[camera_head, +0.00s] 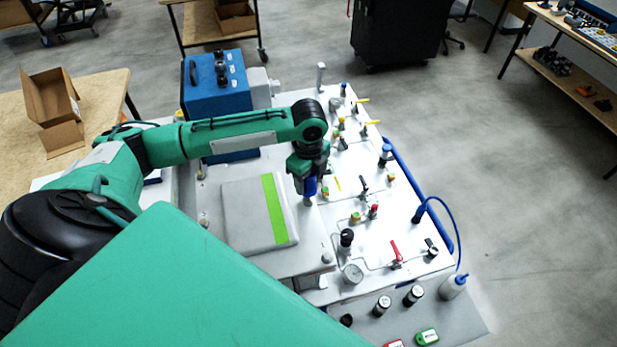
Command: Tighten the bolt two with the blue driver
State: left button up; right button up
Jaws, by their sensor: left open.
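My left gripper (308,182) reaches in from the left and points down over the right edge of the grey plate. It is open. A blue piece, which looks like the blue driver (311,187), shows upright at its fingertips; I cannot tell whether the fingers touch it. Just below it is a grey bolt head (307,202) near the plate's upper right corner. Other bolt heads show at the lower right (326,257) and at the left side (205,222). I cannot tell which is bolt two. My right gripper is out of view.
The grey plate (240,225) has a green stripe. To its right a white panel (375,215) carries valves, gauges and a red-handled lever (395,252). A blue box (215,90) stands behind my left arm.

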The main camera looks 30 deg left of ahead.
pick_arm(q)
jog(key=shift+c, duration=0.4)
grip_shut()
jog(key=shift+w+r, duration=0.2)
jog(key=shift+r, duration=0.5)
jog(key=shift+s+r, duration=0.25)
jog(key=shift+r, duration=0.5)
jog(key=shift+w+r, duration=0.15)
jog(key=shift+r, duration=1.4)
